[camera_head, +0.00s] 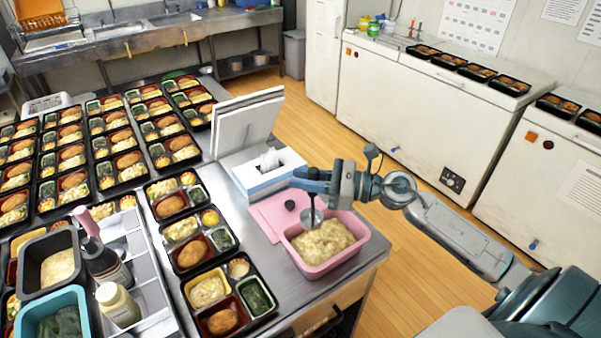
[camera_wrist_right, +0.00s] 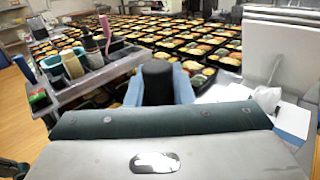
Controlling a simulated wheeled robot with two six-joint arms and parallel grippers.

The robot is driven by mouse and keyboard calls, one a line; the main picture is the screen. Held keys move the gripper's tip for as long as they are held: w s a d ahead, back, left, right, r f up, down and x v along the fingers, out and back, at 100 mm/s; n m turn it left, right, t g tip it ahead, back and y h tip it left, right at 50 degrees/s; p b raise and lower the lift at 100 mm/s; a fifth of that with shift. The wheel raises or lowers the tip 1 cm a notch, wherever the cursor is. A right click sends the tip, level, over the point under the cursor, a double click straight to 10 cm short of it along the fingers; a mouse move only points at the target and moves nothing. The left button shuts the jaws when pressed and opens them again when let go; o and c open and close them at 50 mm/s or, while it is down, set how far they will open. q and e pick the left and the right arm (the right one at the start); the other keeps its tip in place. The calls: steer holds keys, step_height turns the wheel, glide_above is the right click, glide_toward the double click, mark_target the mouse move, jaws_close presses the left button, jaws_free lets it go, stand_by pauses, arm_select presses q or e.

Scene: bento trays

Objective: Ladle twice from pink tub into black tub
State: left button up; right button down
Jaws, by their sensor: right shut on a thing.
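The pink tub (camera_head: 342,262) stands at the right corner of the steel table, filled with pale, lumpy food. My right gripper (camera_head: 311,184) is above the back left part of this tub. It is shut on the ladle (camera_head: 311,217), whose shaft hangs down with its round metal end at or just above the food. The ladle's dark handle (camera_wrist_right: 158,82) stands between the blue fingers in the right wrist view. The black tub (camera_head: 52,241) is at the far left, with pale food inside. My left gripper is not in view.
A pink lid (camera_head: 268,209) with a dark round piece on it lies left of the pink tub. A tissue box (camera_head: 268,178) and a white stand (camera_head: 245,125) are behind. Many bento trays (camera_head: 207,292) cover the table between the tubs. Bottles (camera_head: 118,303) and a teal tub (camera_head: 75,290) are near the black tub.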

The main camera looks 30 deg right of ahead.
mark_target(306, 219)
steer(key=f+b, duration=0.1)
steer(key=f, duration=0.1)
steer(key=f+b, duration=0.1)
steer(key=f, duration=0.1)
steer(key=shift+s+b, duration=0.3)
steer(key=shift+s, duration=0.1)
step_height(306, 219, down, 8)
steer(key=b, duration=0.7)
steer(key=shift+w+b, duration=0.1)
steer(key=shift+b, duration=0.3)
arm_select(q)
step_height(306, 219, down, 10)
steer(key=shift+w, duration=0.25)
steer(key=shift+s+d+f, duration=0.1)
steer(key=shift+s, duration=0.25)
arm_select(e)
steer(key=shift+r, duration=0.1)
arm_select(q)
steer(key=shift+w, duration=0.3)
